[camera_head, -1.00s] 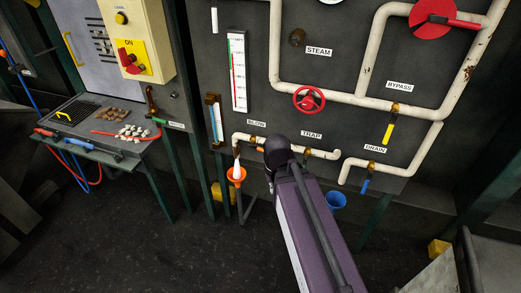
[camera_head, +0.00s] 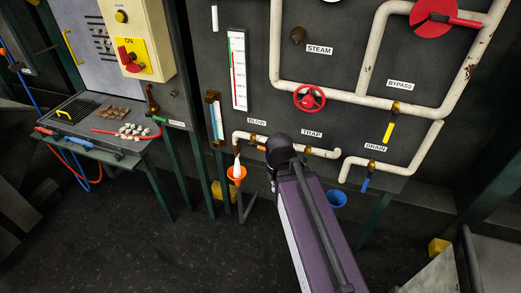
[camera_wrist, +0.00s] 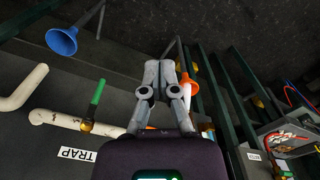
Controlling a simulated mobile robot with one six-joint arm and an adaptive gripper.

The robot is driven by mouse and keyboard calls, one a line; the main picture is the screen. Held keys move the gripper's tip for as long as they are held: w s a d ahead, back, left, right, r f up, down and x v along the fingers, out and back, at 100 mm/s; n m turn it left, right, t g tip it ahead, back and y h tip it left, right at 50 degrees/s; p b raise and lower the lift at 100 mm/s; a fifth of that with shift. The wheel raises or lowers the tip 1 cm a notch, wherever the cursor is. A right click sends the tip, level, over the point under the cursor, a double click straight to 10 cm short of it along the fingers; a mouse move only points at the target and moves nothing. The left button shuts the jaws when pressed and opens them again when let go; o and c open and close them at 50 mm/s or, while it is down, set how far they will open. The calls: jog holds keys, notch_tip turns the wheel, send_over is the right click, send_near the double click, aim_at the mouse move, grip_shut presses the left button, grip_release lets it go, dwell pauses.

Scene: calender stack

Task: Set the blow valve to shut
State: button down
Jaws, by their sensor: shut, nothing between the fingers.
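The BLOW label (camera_head: 256,121) sits on the dark panel above a white pipe (camera_head: 245,136). A small orange piece (camera_head: 262,149), likely the blow valve's handle, shows beside my wrist; the rest of the valve is hidden behind my arm. An orange funnel (camera_head: 237,173) hangs under the pipe's left end, and also shows in the wrist view (camera_wrist: 188,86). My gripper (camera_wrist: 160,66) is shut and empty, its fingertips together just left of that funnel in the wrist view. A bit of orange (camera_wrist: 151,128) shows between its finger bases. I cannot tell whether they touch.
A green handle (camera_wrist: 97,93) stands by the TRAP label (camera_wrist: 77,154). A blue funnel (camera_head: 337,199) is right of my arm. The DRAIN valve's blue handle (camera_head: 365,185) and BYPASS valve's yellow handle (camera_head: 388,133) are further right. A red handwheel (camera_head: 309,98) is above.

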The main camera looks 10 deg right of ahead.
jog(key=c, duration=0.8)
grip_release()
jog(key=shift+f, duration=0.1)
jog(key=shift+o, duration=1.1)
jog(key=shift+w+f+b, duration=0.25)
jog(key=shift+b, duration=0.1)
jog(key=w+f+n+t+h+b, duration=0.1)
jog(key=w+f+h+b, duration=0.2)
jog(key=w+h+b, duration=0.25)
jog(key=w+f+n+h+b, duration=0.2)
jog(key=w+f+h+b, duration=0.2)
jog(key=w+b, duration=0.3)
jog(key=w+a+r+n+t+h+b, duration=0.1)
jog(key=w+a+r+t+h+b, duration=0.1)
jog(key=w+a+h+b, duration=0.4)
jog(key=w+a+t+b, duration=0.1)
jog(key=w+a+b, duration=0.1)
jog(key=a, duration=0.2)
jog(key=shift+w+r, duration=0.2)
jog(key=shift+w, duration=0.2)
jog(key=shift+h, duration=0.25)
